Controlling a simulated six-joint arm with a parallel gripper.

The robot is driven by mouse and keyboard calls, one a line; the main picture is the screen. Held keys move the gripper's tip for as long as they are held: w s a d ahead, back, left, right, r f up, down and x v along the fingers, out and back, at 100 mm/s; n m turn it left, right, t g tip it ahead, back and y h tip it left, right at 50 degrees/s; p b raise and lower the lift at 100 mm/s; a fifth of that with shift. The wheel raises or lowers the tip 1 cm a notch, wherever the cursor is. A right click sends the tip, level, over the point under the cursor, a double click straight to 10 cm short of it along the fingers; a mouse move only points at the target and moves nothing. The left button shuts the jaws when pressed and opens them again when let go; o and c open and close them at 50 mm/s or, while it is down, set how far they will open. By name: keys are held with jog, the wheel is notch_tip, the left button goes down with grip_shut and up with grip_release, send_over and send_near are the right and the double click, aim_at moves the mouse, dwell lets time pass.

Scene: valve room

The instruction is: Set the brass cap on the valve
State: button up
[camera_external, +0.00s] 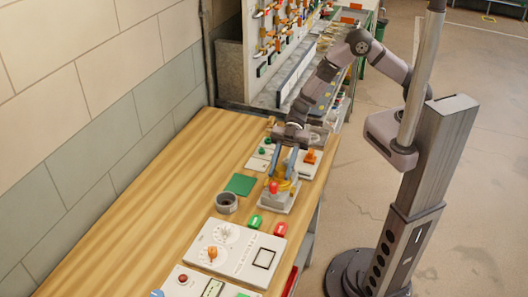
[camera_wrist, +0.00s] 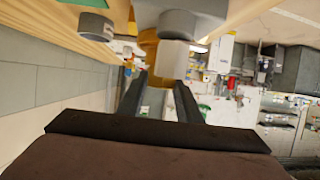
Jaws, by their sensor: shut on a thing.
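My gripper (camera_external: 281,172) points down over the valve (camera_external: 284,198), which has a pale base and a red knob on the near side. Brass-yellow metal shows at the fingertips, where the brass cap (camera_external: 286,184) appears to be held right at the valve's top. I cannot tell where cap and valve part, or whether the cap is seated. In the wrist view, my gripper's fingers (camera_wrist: 160,82) reach toward a brass-yellow part (camera_wrist: 148,42), partly hidden by a pale block (camera_wrist: 171,60).
A grey ring-shaped cup (camera_external: 227,202) and a green square (camera_external: 240,184) lie left of the valve. A white panel with an orange handle (camera_external: 310,157) stands behind. Red and green buttons and a control panel (camera_external: 236,248) are nearer. The table's left side is clear.

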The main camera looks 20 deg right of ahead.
dwell(0.3)
jog(key=o, duration=1.3)
jog(key=shift+r+p, duration=3.75)
jog(key=shift+r, duration=0.25)
